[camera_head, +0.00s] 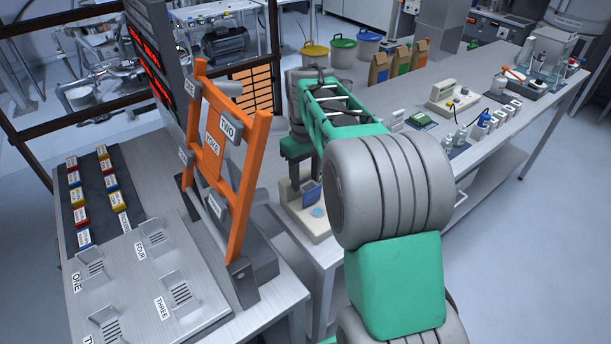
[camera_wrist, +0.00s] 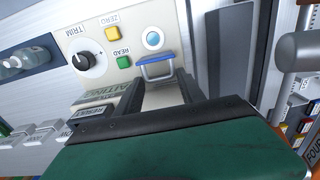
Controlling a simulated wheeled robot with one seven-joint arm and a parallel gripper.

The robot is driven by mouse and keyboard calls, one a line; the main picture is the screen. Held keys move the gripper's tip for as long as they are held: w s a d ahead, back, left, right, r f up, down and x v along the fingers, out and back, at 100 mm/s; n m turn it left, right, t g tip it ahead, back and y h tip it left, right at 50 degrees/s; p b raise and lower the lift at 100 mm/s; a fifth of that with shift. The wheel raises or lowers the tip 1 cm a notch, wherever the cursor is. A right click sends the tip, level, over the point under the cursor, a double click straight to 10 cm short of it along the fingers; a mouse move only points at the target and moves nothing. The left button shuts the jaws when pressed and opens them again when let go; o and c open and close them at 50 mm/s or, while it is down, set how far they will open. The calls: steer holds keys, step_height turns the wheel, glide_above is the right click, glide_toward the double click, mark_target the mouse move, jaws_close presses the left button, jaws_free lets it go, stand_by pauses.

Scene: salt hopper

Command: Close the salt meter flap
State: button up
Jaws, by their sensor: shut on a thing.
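The salt meter (camera_head: 322,230) is a cream box on the bench in the head view, partly hidden behind my arm and the orange frame. Its blue flap (camera_head: 312,192) stands near my gripper (camera_head: 297,158), which reaches down over the box. In the wrist view the meter's face (camera_wrist: 98,40) shows a round light-blue spot (camera_wrist: 153,39) beside the blue-edged flap (camera_wrist: 156,65). My gripper (camera_wrist: 160,92) is shut on the flap; the contact itself is partly hidden. The flap appears raised off the face, and the round spot is uncovered.
A black TRIM knob (camera_wrist: 88,60), yellow ZERO button (camera_wrist: 113,33) and green READ button (camera_wrist: 124,62) are on the meter's face. An orange frame (camera_head: 250,190) stands close left of my arm. The bench (camera_head: 480,75) holds other instruments to the right.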

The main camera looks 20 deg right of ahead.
steer(key=shift+c, duration=1.1)
